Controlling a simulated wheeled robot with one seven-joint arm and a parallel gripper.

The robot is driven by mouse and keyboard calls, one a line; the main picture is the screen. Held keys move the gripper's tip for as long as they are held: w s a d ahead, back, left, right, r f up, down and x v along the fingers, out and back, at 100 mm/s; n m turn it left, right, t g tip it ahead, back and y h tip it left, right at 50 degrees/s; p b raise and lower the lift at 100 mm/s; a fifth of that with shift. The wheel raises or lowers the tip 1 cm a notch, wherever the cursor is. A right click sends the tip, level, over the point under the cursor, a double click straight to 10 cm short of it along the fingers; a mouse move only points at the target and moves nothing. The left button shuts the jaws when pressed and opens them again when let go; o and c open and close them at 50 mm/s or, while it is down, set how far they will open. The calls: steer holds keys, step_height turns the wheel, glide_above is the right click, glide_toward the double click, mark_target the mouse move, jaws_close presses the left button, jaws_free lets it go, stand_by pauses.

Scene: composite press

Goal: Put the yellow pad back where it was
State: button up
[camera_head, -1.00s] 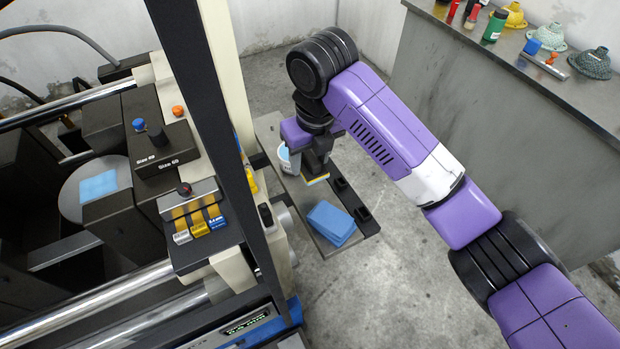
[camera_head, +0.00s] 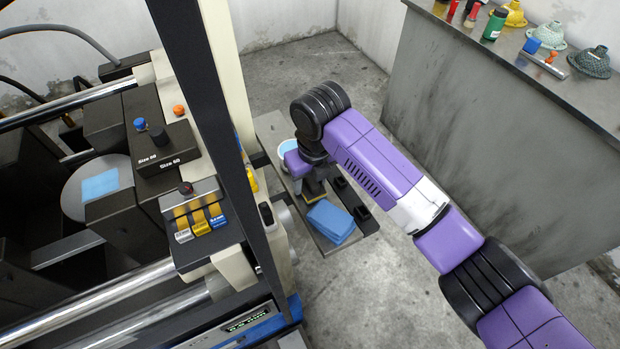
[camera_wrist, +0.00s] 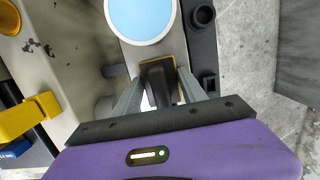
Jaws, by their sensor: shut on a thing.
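My gripper (camera_head: 313,184) is low over the narrow grey shelf (camera_head: 270,128) beside the machine. It is shut on the yellow pad (camera_head: 317,197), of which a thin yellow edge shows below the fingers. In the wrist view, my gripper (camera_wrist: 160,90) has its fingers on either side of a dark block, with the pad's yellow edge (camera_wrist: 172,66) around it. The pad is between a white bucket and a stack of blue pads. I cannot tell whether its underside touches the shelf.
The white bucket (camera_head: 287,146) with light-blue contents is behind my gripper. The blue pads (camera_head: 330,222) lie in front. Black holders (camera_head: 340,183) line the shelf's right side. The machine's dark upright post (camera_head: 205,110) stands left. A grey bench (camera_head: 480,120) is at right, with open floor between.

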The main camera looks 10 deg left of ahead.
mark_target(314, 183)
steer(key=o, duration=1.5)
steer(key=shift+f, duration=0.1)
steer(key=r, duration=0.4)
steer(key=s+r+b, duration=0.1)
steer(key=r, duration=0.3)
steer(key=d+r, duration=0.1)
steer(key=r, duration=0.3)
steer(key=shift+s+r, duration=0.1)
steer(key=shift+s, duration=0.15)
